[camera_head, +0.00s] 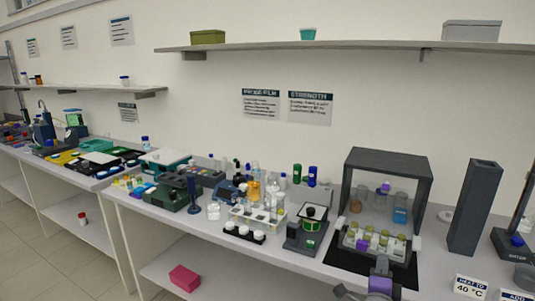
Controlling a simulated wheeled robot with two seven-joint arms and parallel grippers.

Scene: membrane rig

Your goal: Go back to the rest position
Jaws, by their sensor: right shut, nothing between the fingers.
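My right gripper (381,262) comes in at the bottom edge, right of centre. It is shut and empty, in front of a tray (347,254) of several small jars with olive and purple lids. Whether it touches the tray's dark mat cannot be told. Part of my right arm shows below it, cut off by the frame edge. My left gripper is not in view.
A dark open-fronted box (388,158) stands over the back of the tray. A tall dark block (474,207) stands at right. White signs (470,286) stand at the front right. Crowded bottles, racks and instruments fill the bench to the left.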

